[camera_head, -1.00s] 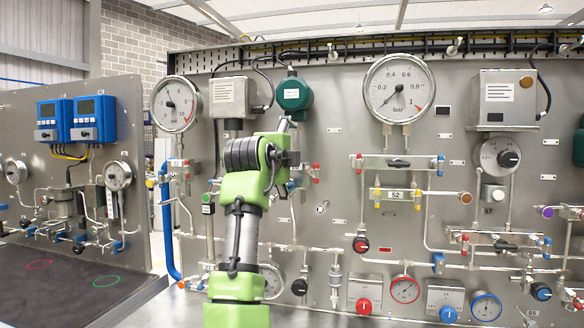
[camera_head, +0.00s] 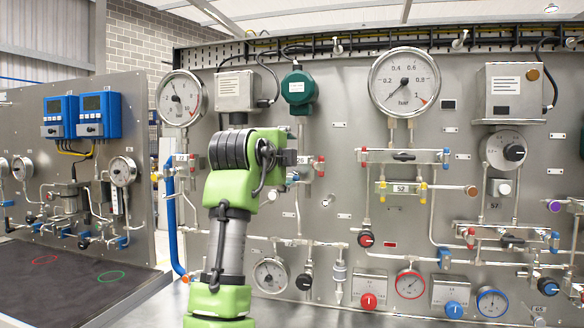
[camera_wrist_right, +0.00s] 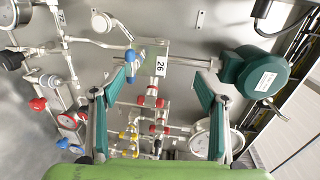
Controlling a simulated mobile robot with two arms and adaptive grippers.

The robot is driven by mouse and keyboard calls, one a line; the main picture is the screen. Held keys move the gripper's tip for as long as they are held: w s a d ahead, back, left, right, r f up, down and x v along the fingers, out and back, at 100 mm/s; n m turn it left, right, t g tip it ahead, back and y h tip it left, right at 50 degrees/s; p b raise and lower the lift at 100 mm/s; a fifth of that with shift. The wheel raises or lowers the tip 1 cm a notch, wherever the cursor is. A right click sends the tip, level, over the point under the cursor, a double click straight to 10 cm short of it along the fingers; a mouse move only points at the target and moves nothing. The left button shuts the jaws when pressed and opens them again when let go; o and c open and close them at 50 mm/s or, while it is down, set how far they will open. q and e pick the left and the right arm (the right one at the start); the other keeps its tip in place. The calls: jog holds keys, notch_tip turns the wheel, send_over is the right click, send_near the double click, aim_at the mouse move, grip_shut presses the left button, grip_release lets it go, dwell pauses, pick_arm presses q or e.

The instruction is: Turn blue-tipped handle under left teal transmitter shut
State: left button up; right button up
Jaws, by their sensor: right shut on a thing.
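The left teal transmitter (camera_head: 298,87) is on the panel right of a grey box. It also shows at the right of the wrist view (camera_wrist_right: 255,75). Below it is the valve assembly labelled 26 (camera_head: 303,160), with a blue tip (camera_head: 292,178) partly behind my right gripper (camera_head: 288,158). In the wrist view the blue tip (camera_wrist_right: 130,56) is at the left fingertip. My left gripper is out of view.
A round gauge (camera_head: 181,98) and a blue pipe (camera_head: 171,215) are left of my arm. A large bar gauge (camera_head: 404,82) and manifold 52 (camera_head: 402,188) are to the right. A separate panel with blue transmitters (camera_head: 98,115) stands at far left.

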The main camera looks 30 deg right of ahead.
jog(key=r, duration=0.1)
jog(key=s+a+r, duration=0.1)
jog(key=r, duration=0.1)
jog(key=shift+s+a+h, duration=0.15)
jog(key=shift+h, duration=0.15)
jog(key=c, duration=0.5)
jog(key=shift+t, duration=0.3)
jog(key=v, duration=0.2)
jog(key=r+v, duration=0.1)
jog(key=v, duration=0.1)
jog(key=shift+s, duration=0.1)
jog(key=shift+c, duration=1.1)
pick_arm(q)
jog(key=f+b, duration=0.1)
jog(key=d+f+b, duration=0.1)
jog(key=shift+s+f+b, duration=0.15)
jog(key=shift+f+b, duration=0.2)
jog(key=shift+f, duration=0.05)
pick_arm(e)
jog(key=f+v, duration=0.1)
jog(key=v, duration=0.5)
jog(key=shift+s+f, duration=0.25)
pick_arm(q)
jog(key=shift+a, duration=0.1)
pick_arm(e)
jog(key=shift+a, duration=0.1)
